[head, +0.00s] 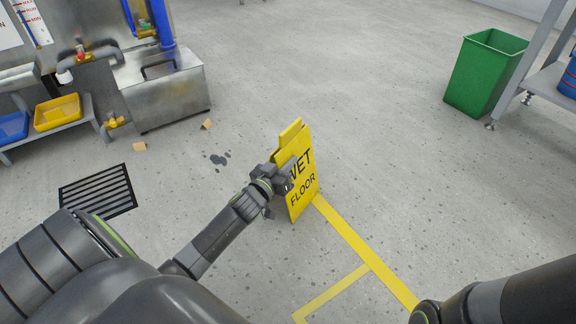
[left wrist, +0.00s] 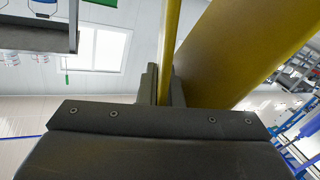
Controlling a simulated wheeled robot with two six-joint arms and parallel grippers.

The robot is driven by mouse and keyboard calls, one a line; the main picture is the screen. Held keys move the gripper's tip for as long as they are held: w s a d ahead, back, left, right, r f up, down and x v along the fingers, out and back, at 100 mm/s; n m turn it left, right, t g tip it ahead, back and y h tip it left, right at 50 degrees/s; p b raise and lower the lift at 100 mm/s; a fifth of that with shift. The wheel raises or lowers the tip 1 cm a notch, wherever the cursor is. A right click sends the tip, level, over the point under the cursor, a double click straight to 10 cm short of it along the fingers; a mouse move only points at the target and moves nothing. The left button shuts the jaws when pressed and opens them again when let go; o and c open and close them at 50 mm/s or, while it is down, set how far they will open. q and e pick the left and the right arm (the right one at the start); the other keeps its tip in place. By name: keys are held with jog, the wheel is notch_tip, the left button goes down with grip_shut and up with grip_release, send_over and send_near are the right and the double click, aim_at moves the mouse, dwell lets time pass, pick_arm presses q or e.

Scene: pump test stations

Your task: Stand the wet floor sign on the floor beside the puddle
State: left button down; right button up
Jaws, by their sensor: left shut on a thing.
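The yellow wet floor sign (head: 304,172) is in the middle of the head view, upright and slightly tilted, with "WET FLOOR" facing right. My left gripper (head: 284,180) is shut on its left side and partly hides the lettering.
A floor drain grate (head: 97,192) lies at the left. A steel tank (head: 162,90) and a low shelf with a yellow tray (head: 57,113) stand behind it. A green bin (head: 484,73) stands at upper right. Yellow tape (head: 365,250) marks the floor. The middle floor is mostly clear.

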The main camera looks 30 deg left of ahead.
pick_arm(q)
jog(key=shift+f, duration=0.15)
jog(key=c, duration=1.6)
grip_release()
jog(key=shift+s+r, duration=0.1)
jog(key=shift+r, duration=0.1)
jog(key=s+b, duration=0.4)
jog(key=s, duration=0.7)
jog(key=shift+s+b, duration=0.35)
jog(key=shift+s, duration=0.05)
